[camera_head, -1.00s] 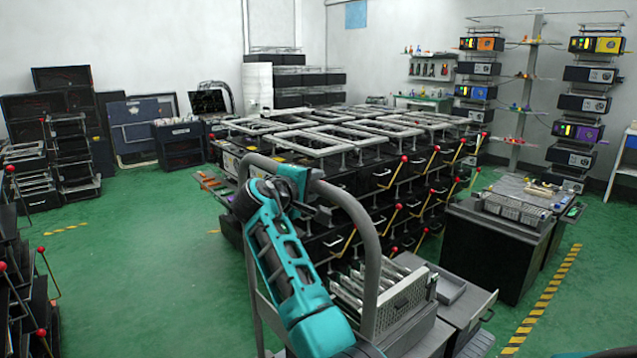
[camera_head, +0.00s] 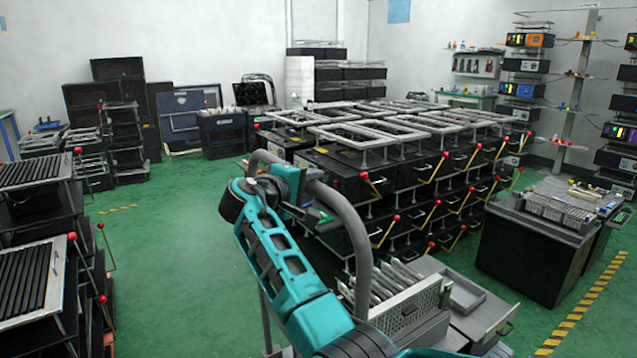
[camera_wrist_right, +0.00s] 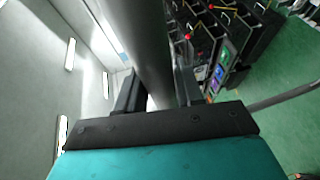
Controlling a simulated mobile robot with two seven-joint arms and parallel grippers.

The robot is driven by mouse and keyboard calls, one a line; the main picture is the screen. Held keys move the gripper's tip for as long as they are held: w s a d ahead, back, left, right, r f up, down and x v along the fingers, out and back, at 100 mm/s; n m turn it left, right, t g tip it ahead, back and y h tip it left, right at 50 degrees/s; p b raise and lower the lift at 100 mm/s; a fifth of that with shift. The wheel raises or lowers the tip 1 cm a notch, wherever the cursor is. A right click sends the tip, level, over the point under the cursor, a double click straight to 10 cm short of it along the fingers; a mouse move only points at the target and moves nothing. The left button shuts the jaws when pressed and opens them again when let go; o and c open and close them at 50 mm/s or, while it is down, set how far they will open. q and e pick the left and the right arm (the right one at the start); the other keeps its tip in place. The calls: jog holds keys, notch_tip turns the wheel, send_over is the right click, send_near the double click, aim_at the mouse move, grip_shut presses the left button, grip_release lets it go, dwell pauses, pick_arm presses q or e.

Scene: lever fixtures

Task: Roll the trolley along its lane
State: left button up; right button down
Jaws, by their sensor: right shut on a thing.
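The trolley stands directly in front of me in the head view, with a grey bent-tube handle (camera_head: 348,222). A light grey perforated bin (camera_head: 408,306) holding upright metal plates shows low down beside the handle. My right arm reaches up from the bottom of the head view, and my right gripper (camera_head: 290,180) is shut on the handle's top tube. In the right wrist view the tube (camera_wrist_right: 143,35) runs between the two dark fingers (camera_wrist_right: 158,92). My arm hides part of the trolley's body. My left gripper is not in view.
A large block of black lever fixtures (camera_head: 400,170) with red-knobbed levers stands just beyond the trolley. Black slatted racks (camera_head: 30,270) stand at the left edge. A dark cabinet (camera_head: 530,245) is on the right by a yellow-black floor stripe (camera_head: 580,317). Green floor (camera_head: 165,250) is clear at left centre.

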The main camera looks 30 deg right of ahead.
jog(key=shift+a+f, duration=0.15)
jog(key=shift+a, duration=0.1)
jog(key=c, duration=0.8)
grip_release()
jog(key=v, duration=1.3)
jog(key=shift+r+b, duration=0.25)
jog(key=shift+b, duration=0.05)
